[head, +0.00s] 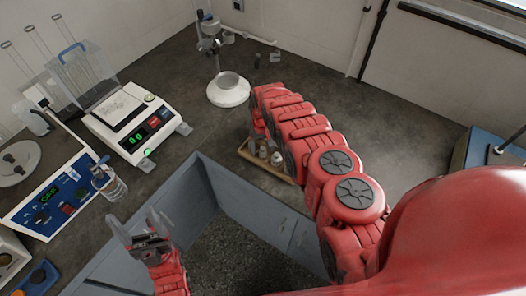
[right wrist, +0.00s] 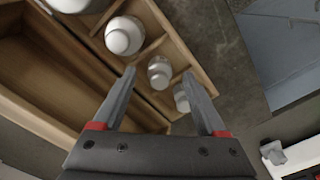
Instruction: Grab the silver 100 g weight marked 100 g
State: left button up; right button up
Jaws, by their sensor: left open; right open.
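Several silver weights stand in the compartments of a wooden box (right wrist: 192,62) in the right wrist view: a large one (right wrist: 124,36), a medium one (right wrist: 160,72), a smaller one (right wrist: 182,97) and one cut off at the top left (right wrist: 68,4). I cannot read a 100 g mark on any of them. My right gripper (right wrist: 159,76) is open above the box, with the medium weight showing between its fingertips. In the head view the box (head: 270,170) is partly hidden by my right arm. My left gripper (head: 140,230) is open and empty, away from the box.
A balance (head: 128,125) reading 0 g stands at the left on the worktop. A blue-panelled device (head: 55,195) and a clear bottle (head: 108,185) are nearer. Beside the box's front edge is a grey recess (head: 225,210).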

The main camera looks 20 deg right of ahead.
jog(key=shift+f, duration=0.45)
grip_shut()
